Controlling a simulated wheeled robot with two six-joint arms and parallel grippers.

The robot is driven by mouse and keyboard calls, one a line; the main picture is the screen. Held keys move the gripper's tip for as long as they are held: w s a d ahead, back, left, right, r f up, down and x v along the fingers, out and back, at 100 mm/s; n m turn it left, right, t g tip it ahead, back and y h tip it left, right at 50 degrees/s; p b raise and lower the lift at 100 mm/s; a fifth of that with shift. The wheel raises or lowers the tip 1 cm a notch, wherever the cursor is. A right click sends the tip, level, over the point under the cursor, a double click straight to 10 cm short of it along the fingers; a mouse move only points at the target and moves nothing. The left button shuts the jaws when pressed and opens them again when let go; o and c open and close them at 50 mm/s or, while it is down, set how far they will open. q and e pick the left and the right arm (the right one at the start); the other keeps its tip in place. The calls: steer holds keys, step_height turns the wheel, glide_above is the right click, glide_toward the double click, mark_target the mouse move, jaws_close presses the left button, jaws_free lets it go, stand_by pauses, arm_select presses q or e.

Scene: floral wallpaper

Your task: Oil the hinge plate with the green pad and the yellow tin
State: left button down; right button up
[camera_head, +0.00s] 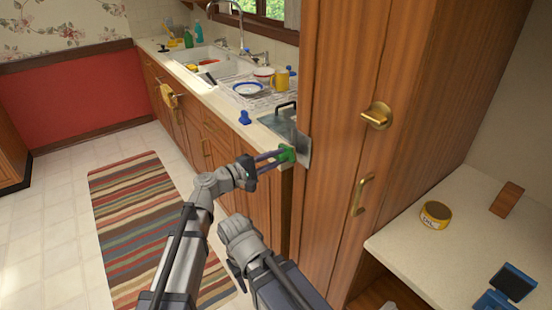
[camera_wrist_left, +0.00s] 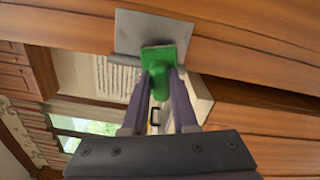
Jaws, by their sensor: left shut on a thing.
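My left gripper (camera_head: 278,157) is shut on the green pad (camera_head: 287,154), holding it at the edge of the tall wooden cabinet. The pad also shows between the fingers in the left wrist view (camera_wrist_left: 168,62). A grey metal plate, which looks like the hinge plate (camera_head: 304,150), is at that cabinet edge, just beyond the pad. In the left wrist view the pad overlaps the lower edge of the plate (camera_wrist_left: 150,28); I cannot tell whether they touch. My right gripper is not in view.
The tall cabinet has a brass knob (camera_head: 377,115) and handle (camera_head: 361,195). A brown block (camera_head: 506,200) and a blue object (camera_head: 508,284) lie on the right counter (camera_head: 420,250). A blue item (camera_head: 245,118) and a dish rack stand on the sink counter. The striped rug lies on open floor.

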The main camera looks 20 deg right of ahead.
arm_select(q)
steer(key=shift+x, duration=0.95)
steer(key=shift+s, duration=0.1)
steer(key=shift+s+d, duration=0.25)
steer(key=shift+s, duration=0.6)
steer(key=shift+s+d, duration=0.25)
steer(key=shift+s, duration=0.6)
steer(key=shift+s, duration=0.1)
